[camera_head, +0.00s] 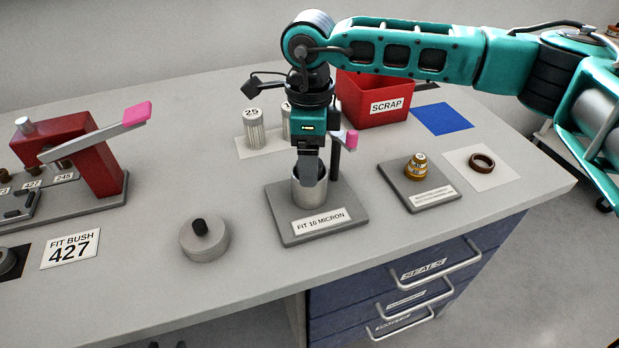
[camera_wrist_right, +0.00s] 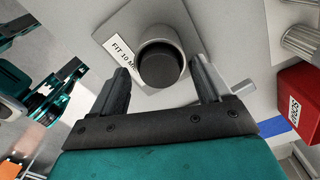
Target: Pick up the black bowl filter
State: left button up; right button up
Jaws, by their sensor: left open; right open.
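A grey metal cylindrical bowl (camera_head: 310,190) stands upright on a grey plate (camera_head: 290,232) labelled "FIT 10 MICRON". In the right wrist view, a round black piece (camera_wrist_right: 159,68), seemingly the black bowl filter, shows inside the bowl's grey rim (camera_wrist_right: 160,36). My right gripper (camera_head: 308,170) is directly above the bowl, pointing down. In the wrist view its open fingers (camera_wrist_right: 161,72) are on either side of the bowl, and I see no grip. My left gripper (camera_wrist_right: 75,88) shows at the left of the wrist view, away from the bowl.
A grey round lid with a black knob (camera_head: 204,240) lies left of the plate. White filters (camera_head: 253,130), a red SCRAP bin (camera_head: 375,97), a small gold part (camera_head: 416,165) and a red press (camera_head: 75,145) are around.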

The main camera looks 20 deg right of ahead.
jog(key=shift+r, duration=0.1)
grip_shut()
dwell(0.6)
